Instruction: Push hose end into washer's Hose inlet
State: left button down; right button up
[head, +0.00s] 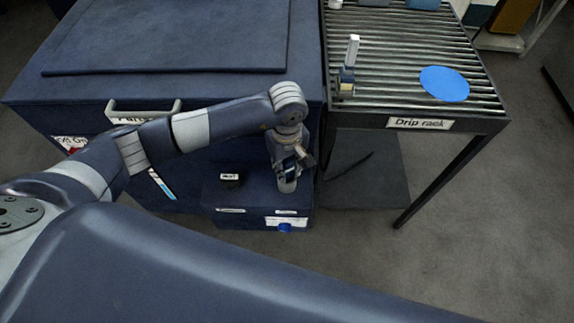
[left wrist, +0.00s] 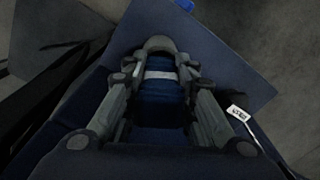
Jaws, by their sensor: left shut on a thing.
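My left gripper (head: 288,172) points down over the low dark blue box at the washer's foot. It is shut on a blue cylindrical piece with a pale band (left wrist: 160,75) and a rounded grey end, seemingly the hose end; in the head view its light grey lower end (head: 287,186) shows below the fingers. The washer (head: 190,30) is the large dark blue cabinet behind. A small white label (head: 229,176) stands on the low box beside a dark round fitting (head: 230,184), left of the gripper; the label also shows in the left wrist view (left wrist: 238,113). I cannot confirm this fitting is the Hose inlet.
The drip rack (head: 418,122) stands at right, holding a blue disc (head: 444,83) and a small upright item (head: 349,65). Grey floor is open at lower right.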

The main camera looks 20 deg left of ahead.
pick_arm(q)
jog(key=c, duration=1.2)
grip_release()
jog(key=shift+c, duration=0.2)
notch_tip(320, 180, up, 12)
jog(key=shift+r, duration=0.1)
